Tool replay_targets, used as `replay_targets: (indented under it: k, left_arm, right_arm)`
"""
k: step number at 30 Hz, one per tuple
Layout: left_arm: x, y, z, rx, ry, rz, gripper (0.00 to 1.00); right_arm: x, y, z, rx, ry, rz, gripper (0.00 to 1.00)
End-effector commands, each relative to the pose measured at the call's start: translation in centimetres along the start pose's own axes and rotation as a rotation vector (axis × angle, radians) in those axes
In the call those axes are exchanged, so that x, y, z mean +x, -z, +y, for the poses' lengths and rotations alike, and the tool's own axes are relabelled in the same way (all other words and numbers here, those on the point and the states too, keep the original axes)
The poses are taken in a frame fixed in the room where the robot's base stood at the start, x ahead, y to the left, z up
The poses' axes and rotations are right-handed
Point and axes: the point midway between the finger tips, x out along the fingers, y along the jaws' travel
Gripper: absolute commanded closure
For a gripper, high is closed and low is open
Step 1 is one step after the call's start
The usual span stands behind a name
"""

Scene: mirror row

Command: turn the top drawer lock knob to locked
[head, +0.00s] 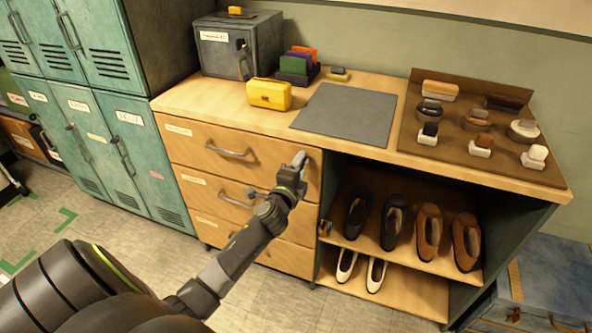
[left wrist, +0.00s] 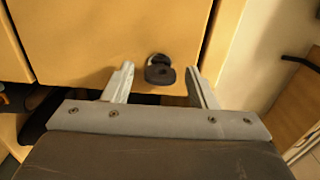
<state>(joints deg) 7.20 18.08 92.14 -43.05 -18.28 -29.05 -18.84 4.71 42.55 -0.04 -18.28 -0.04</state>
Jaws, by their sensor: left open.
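The top drawer (head: 200,145) of the wooden bench is closed, with a metal bar handle (head: 232,152). My left gripper (head: 299,160) is at the right end of its front. In the left wrist view, the dark lock knob (left wrist: 160,74) sits on a round metal collar on the drawer front. My left gripper (left wrist: 161,70) is open, with one finger on each side of the knob and visible gaps on both sides. In the head view the knob is hidden behind the gripper. Knob markings are not readable. My right gripper is out of view.
Below are two more closed drawers (head: 205,193). Right of them, open shelves hold several shoes (head: 428,235). The bench top carries a grey mat (head: 346,114), a yellow box (head: 269,94) and a brown board (head: 445,160) with brushes. Teal lockers (head: 125,140) stand left.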

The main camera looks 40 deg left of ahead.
Motion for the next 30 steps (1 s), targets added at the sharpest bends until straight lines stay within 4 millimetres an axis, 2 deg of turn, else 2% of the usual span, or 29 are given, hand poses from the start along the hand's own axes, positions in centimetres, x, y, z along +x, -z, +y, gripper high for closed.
replay_targets:
  k: [5, 21, 27, 30]
  left_arm:
    - [-1.5, 0.0, 0.1, -0.001, -0.002, 0.000, 0.48]
    - [-12.7, 0.0, 0.2, -0.003, -0.004, -0.001, 0.48]
    - [-15.8, 0.0, 0.1, -0.001, -0.002, -0.001, 0.48]
    - [-16.7, 0.0, 0.1, 0.000, -0.001, -0.001, 0.48]
  right_arm:
    - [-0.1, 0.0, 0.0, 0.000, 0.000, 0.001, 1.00]
    - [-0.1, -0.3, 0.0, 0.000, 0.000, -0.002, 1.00]
    - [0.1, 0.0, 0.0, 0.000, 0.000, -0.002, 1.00]
    - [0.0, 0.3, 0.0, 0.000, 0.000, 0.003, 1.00]
